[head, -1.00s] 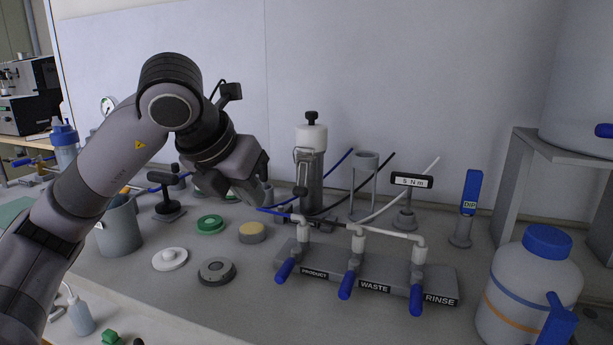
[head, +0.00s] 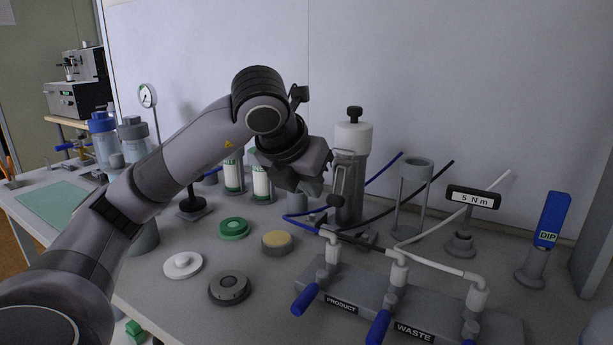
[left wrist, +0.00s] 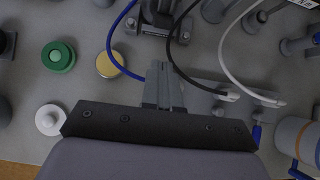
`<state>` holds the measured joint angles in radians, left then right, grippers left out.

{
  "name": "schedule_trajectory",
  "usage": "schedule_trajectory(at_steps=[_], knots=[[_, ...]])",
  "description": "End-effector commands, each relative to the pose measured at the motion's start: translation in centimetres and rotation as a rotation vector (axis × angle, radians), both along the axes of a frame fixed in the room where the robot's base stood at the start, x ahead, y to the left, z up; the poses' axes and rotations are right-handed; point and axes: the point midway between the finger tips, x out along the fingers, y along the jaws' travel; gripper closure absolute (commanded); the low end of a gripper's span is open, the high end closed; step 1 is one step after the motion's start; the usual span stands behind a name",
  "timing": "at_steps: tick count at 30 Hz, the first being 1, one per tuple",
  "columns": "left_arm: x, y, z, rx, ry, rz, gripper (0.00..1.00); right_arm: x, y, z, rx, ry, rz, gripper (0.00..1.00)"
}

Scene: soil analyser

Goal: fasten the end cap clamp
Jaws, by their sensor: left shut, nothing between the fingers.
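The column (head: 349,200) is a grey cylinder with a white cap (head: 353,138) and a black knob on top, standing upright at the back of the bench. The end cap clamp (head: 338,175) is a metal loop and lever on its front left side; whether it is latched I cannot tell. My left gripper (head: 322,182) is beside the column's left side, close to the clamp; contact cannot be told. In the left wrist view its fingers (left wrist: 164,88) are shut and empty, pointing toward the column's base (left wrist: 161,22). My right gripper is not in view.
A valve block (head: 390,300) with blue handles stands in front of the column. Blue and black tubes run close to the gripper. A stand (head: 412,195) and a 5 N m tool (head: 472,198) are to the right. Several round caps, one green (head: 233,228), lie front left.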

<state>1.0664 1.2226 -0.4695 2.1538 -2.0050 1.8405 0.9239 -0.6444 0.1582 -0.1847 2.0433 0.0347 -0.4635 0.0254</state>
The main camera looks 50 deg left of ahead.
Motion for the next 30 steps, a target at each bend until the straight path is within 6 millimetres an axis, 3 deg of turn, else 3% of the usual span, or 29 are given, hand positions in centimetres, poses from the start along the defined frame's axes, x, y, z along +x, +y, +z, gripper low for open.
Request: schedule_trajectory(at_steps=[6, 15, 30], knots=[[2.8, 0.9, -3.9, -0.002, 0.005, 0.001, 1.00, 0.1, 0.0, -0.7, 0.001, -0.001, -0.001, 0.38], [5.9, 1.8, -4.2, -0.002, -0.001, 0.000, 1.00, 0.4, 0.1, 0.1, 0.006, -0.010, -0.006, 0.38], [6.2, 2.0, -4.5, 0.001, -0.005, -0.001, 1.00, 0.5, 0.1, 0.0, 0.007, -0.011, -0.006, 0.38]])
